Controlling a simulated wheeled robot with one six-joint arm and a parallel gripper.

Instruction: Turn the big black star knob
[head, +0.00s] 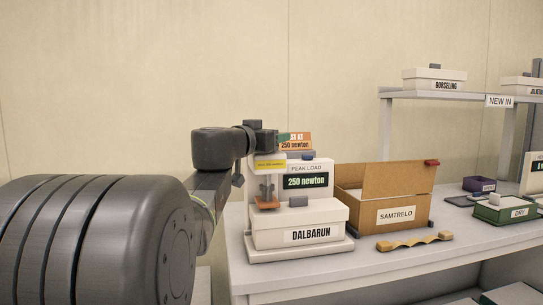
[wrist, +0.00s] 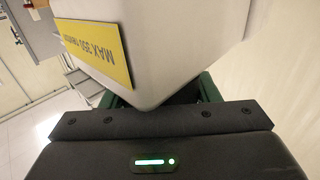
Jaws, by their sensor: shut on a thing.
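The big black star knob is mostly hidden. In the wrist view, a dark part (wrist: 185,94) that seems to be the knob shows behind the corner of the white tester. My gripper (head: 282,138) is at the top of the tester (head: 262,182) in the head view. Its green fingers show on either side of the dark part in the wrist view, partly covered by the gripper's black body. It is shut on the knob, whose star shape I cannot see. The tester's display (head: 305,181) reads "PEAK LOAD 250 newton".
An open brown SAMTRELO box (head: 397,215) and a wavy tan piece (head: 414,240) are to the right. The wall behind is bare.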

